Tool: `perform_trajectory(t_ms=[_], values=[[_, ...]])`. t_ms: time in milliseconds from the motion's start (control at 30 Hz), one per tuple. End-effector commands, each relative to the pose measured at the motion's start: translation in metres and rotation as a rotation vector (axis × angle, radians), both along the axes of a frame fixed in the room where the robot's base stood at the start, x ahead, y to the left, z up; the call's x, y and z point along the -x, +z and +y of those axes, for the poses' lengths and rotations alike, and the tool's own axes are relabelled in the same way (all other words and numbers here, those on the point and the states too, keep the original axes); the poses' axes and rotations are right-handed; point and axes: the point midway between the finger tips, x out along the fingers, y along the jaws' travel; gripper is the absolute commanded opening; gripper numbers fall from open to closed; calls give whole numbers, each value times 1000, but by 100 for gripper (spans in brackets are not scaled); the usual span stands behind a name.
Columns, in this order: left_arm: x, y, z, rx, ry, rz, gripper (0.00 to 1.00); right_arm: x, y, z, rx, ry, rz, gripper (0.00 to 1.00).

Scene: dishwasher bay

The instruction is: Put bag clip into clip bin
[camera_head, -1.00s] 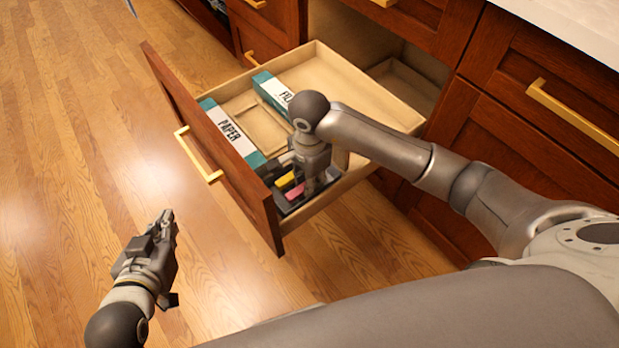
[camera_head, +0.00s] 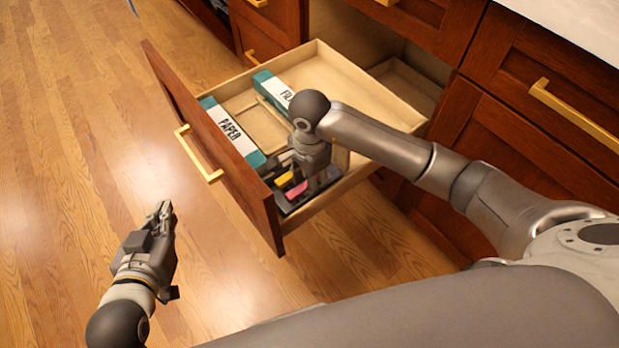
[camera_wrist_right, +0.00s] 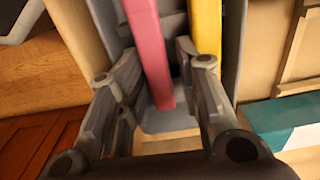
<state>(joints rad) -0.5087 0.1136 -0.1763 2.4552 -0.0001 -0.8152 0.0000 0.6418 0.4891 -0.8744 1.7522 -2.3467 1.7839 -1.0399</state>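A pink bag clip (camera_head: 296,190) and a yellow bag clip (camera_head: 284,179) are in a dark grey bin (camera_head: 290,207) at the near end of the open drawer. My right gripper (camera_head: 318,180) points down into the bin area, its fingertips mostly hidden in the head view. In the right wrist view, its open fingers (camera_wrist_right: 156,55) stand on both sides of the pink clip (camera_wrist_right: 150,50), with gaps visible. The yellow clip (camera_wrist_right: 206,28) lies beyond the right finger. My left gripper (camera_head: 165,212) is empty over the floor; its finger opening is unclear.
The drawer (camera_head: 215,155) also holds a PAPER box (camera_head: 232,132) and a second box marked FIL (camera_head: 272,90), partly hidden by my arm. The drawer walls are close around my right gripper. The wooden floor (camera_head: 80,120) at left is clear.

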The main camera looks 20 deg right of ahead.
Motion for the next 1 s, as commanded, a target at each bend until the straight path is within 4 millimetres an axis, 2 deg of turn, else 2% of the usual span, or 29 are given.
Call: perform_trajectory(t_ms=[100,667,767,1000], values=[[0,0,0,0,0,1,0,6,-3,-2,8,4,19,44],[-1,1,1,-2,1,-1,0,5,-1,-2,9,3,19,44],[0,0,1,-2,1,0,0,4,10,-2,9,3,15,44],[0,0,1,-1,1,2,0,3,61,-1,7,4,9,44]])
